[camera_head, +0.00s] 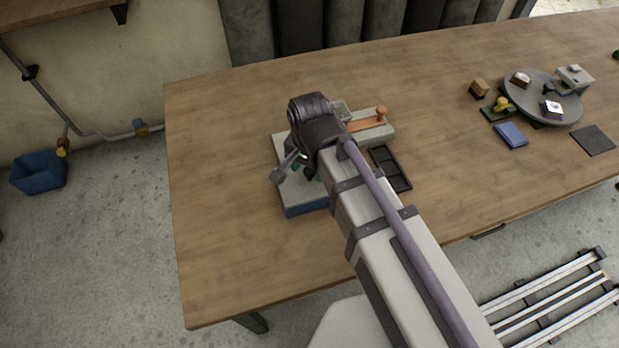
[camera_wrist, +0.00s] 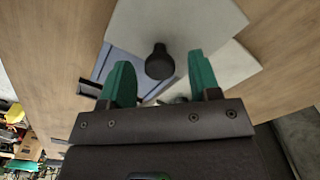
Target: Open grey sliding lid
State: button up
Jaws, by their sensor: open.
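The grey sliding lid (camera_wrist: 185,22) is a flat light-grey plate with a dark round knob (camera_wrist: 160,62) near its edge. In the wrist view my open gripper (camera_wrist: 158,66) has its two green fingers on either side of the knob, with visible gaps. Whether the fingers reach down to the knob's height cannot be told. A blue box part (camera_wrist: 122,64) shows beside the lid. In the head view the grey lid (camera_head: 292,192) lies over the blue box (camera_head: 306,210), and my arm hides the knob and most of the gripper.
A grey block with an orange-handled part (camera_head: 369,124) stands just behind. A black compartment tray (camera_head: 391,168) lies to the right. A round turntable (camera_head: 542,97) with small items, a blue block (camera_head: 511,135) and a dark pad (camera_head: 593,140) are farther right. The table's left side is clear.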

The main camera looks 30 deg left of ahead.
grip_shut()
dwell(0.6)
